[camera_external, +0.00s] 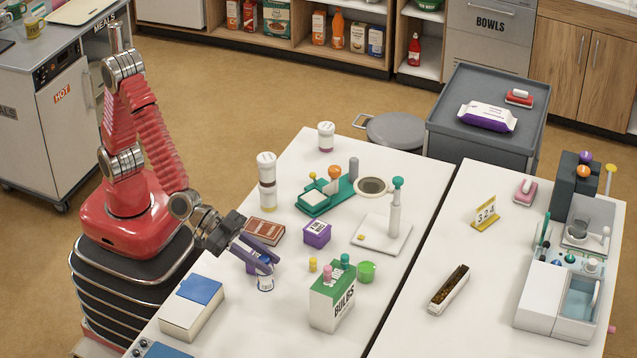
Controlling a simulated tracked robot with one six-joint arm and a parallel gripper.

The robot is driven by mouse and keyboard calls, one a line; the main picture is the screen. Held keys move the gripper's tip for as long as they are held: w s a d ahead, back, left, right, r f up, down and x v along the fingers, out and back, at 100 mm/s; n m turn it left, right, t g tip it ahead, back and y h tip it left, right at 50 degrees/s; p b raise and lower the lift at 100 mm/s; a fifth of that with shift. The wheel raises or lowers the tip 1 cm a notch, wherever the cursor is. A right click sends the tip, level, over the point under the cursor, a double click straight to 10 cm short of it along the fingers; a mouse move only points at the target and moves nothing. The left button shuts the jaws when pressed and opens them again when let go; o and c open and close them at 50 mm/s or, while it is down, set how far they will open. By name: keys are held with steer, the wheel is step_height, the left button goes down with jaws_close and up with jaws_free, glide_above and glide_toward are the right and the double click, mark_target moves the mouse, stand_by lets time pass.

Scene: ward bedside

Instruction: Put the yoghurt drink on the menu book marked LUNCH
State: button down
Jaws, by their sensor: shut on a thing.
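My gripper (262,267) points down over the near left part of the white table. It is shut on a small white container with blue markings (265,284), which looks like the yoghurt drink. The jaws hide its upper part, and I cannot tell whether its base touches the table. A small brown-red book (265,231) lies flat just behind my gripper. It is likely the menu book, but its cover lettering is too small to read. Its top looks bare.
A purple box (317,234) stands right of the book. A green-and-white box marked RULES (332,296) stands right of my gripper, near small pegs and a green cup (366,271). White jars (267,181) stand behind the book. A blue-topped box (192,307) is at front left.

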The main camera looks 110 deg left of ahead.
steer(key=a+r+n+g+y, duration=0.3)
steer(key=a+n+y, duration=0.55)
steer(key=a, duration=0.95)
steer(key=s+a+n+g+y, duration=0.5)
steer(key=s+a+n+g, duration=0.3)
steer(key=s, duration=0.7)
steer(key=shift+s+a+f+y, duration=0.25)
steer(key=shift+s+a+y, duration=0.1)
steer(key=shift+a, duration=0.85)
step_height(320, 180, down, 6)
steer(key=shift+f, duration=0.15)
steer(key=shift+w, duration=0.1)
steer(key=shift+f, duration=1.85)
